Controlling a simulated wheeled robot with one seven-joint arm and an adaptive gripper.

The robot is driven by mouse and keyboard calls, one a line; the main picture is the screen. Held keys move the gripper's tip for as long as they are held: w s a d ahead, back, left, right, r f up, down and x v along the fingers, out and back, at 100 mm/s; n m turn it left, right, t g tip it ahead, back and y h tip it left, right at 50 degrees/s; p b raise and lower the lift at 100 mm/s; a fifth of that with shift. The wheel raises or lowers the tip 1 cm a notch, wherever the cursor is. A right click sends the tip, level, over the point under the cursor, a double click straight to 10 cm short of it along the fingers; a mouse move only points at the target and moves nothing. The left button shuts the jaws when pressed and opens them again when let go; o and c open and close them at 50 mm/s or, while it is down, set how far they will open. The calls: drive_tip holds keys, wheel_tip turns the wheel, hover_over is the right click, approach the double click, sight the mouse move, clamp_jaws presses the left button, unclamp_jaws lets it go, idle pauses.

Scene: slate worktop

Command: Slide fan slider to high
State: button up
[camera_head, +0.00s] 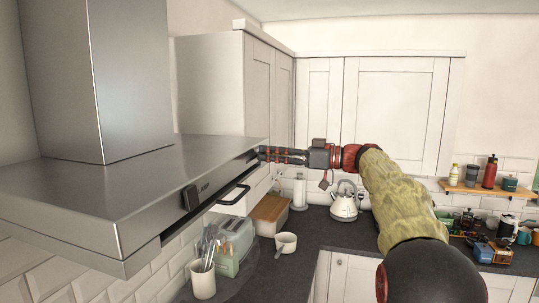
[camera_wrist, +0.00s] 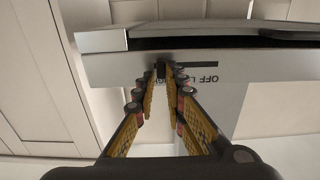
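The fan slider is a small dark knob (camera_wrist: 160,70) on the hood's front panel in the wrist view. A dark slot runs to its right, with upside-down lettering beside it that reads "OFF" and is partly covered by a finger. My gripper (camera_wrist: 162,82) points at the panel, its fingers apart with the knob between or just beyond the tips. I cannot tell whether they touch it. In the head view my gripper (camera_head: 263,153) is at the far right end of the hood (camera_head: 115,195); the slider cannot be made out there.
White cabinets (camera_head: 268,85) stand close behind my gripper. A toaster (camera_head: 233,243), a utensil pot (camera_head: 203,280) and a kettle (camera_head: 344,205) stand on the worktop below.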

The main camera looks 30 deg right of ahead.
drive_tip(key=o, duration=0.4)
drive_tip(key=shift+w, duration=0.1)
drive_tip(key=shift+d+f, duration=0.1)
drive_tip(key=v, duration=1.2)
